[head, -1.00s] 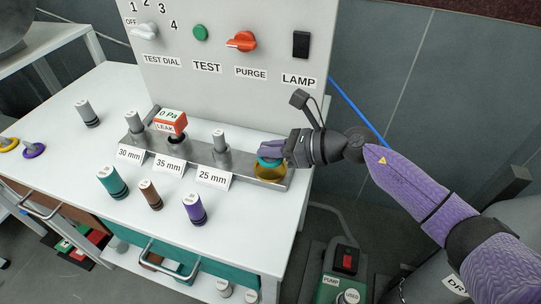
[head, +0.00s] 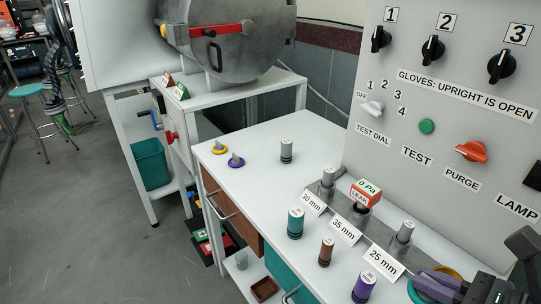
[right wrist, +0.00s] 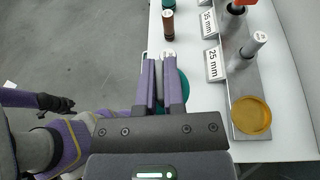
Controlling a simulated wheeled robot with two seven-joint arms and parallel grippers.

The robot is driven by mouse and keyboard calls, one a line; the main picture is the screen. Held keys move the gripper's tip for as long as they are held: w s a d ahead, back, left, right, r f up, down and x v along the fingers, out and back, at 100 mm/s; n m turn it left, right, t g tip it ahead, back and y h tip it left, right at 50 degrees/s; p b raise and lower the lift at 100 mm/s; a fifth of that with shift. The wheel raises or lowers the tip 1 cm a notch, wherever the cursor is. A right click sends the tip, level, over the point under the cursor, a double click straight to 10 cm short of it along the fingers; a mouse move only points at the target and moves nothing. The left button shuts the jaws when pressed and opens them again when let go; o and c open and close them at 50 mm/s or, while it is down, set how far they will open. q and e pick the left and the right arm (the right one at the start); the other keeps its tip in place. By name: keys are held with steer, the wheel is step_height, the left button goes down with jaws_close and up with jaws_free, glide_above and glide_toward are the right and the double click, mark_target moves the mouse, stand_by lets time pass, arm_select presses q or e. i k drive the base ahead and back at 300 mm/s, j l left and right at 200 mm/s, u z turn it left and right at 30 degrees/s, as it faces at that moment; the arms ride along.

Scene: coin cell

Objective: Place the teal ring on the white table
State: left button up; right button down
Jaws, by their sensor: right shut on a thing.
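The teal ring (head: 417,292) is in my right gripper (head: 430,280), at the lower right of the head view. In the right wrist view the ring (right wrist: 184,88) shows partly behind the purple fingers, which are shut on it. The ring is beside the yellow disc (right wrist: 251,116) at the end of the metal strip, apart from it in that view. The white table (head: 258,182) lies under and around this. I cannot tell the ring's height above it. My left gripper (right wrist: 57,103) shows small at the left of the right wrist view; its jaw state is unclear.
Teal (head: 295,223), brown (head: 326,251) and purple (head: 363,287) cylinders stand near the table's front edge. The metal strip with labels and posts runs behind them. Table between is clear.

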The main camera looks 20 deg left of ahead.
mark_target(259, 141)
steer(key=i+j, duration=0.15)
steer(key=j, duration=0.25)
steer(key=i+j+u, duration=0.1)
steer(key=j, duration=0.35)
steer(key=i+j+u, duration=0.1)
steer(key=i+j, duration=0.15)
steer(key=j, duration=0.15)
steer(key=i+j, duration=0.2)
steer(key=j, duration=0.2)
steer(key=i+j+u, duration=0.1)
steer(key=j, duration=0.3)
steer(key=i+l, duration=0.1)
steer(key=i, duration=0.2)
steer(key=i+u, duration=0.15)
steer(key=i, duration=0.2)
